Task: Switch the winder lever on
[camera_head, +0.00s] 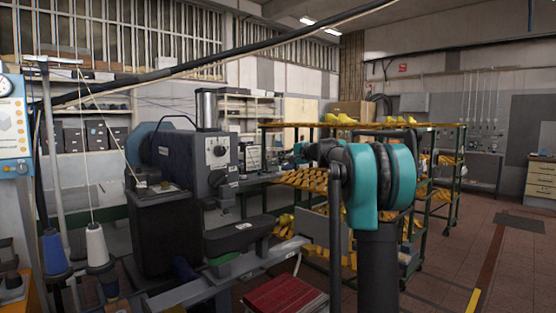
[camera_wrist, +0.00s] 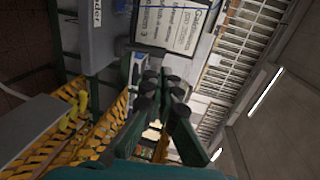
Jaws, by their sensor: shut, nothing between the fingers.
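My gripper (camera_wrist: 160,82) is shut and empty, with its dark fingertips close together in the wrist view. Beyond them is a framed panel of printed text (camera_wrist: 168,25). A grey box (camera_wrist: 100,45) beside it carries a label cut off at the picture's edge, ending in "nder". I cannot pick out the winder lever in either view. In the head view, the dark sewing machine (camera_head: 190,155) with a knob plate stands left of centre. My teal arm reaches past its right side, and my gripper there is small and partly hidden.
A green-framed rack (camera_wrist: 110,125) with yellow shoe lasts lies close to my gripper; it also shows in the head view (camera_head: 305,180). White and blue thread cones (camera_head: 96,247) stand at front left. Open tiled floor (camera_head: 495,265) lies at right.

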